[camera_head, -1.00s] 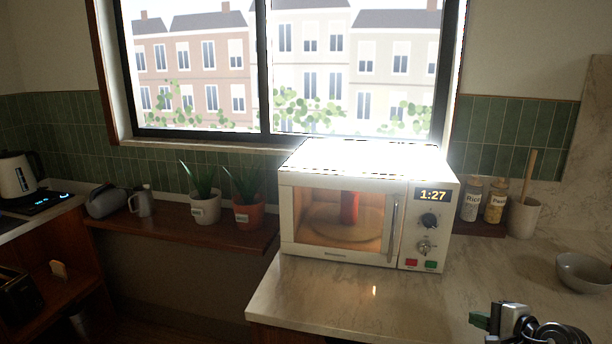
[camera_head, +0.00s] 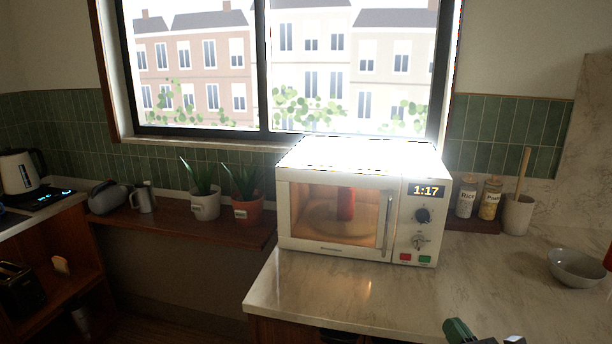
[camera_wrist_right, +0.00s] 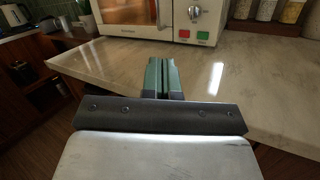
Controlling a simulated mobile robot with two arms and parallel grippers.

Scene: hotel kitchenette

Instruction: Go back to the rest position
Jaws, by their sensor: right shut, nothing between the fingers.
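My right gripper (camera_head: 458,330) shows at the bottom edge of the head view, only its green fingertips and a bit of its body in the picture. In the right wrist view its two green fingers (camera_wrist_right: 164,76) are together with nothing between them, pointing at the countertop's front edge below the microwave. My left gripper is not in any view.
The white microwave (camera_head: 365,185), door shut and lit, reads 1:17, with a red item (camera_head: 346,203) inside. It stands on the marble countertop (camera_head: 310,290). A grey bowl (camera_head: 577,268) and jars (camera_head: 466,198) are to the right. The front counter is clear.

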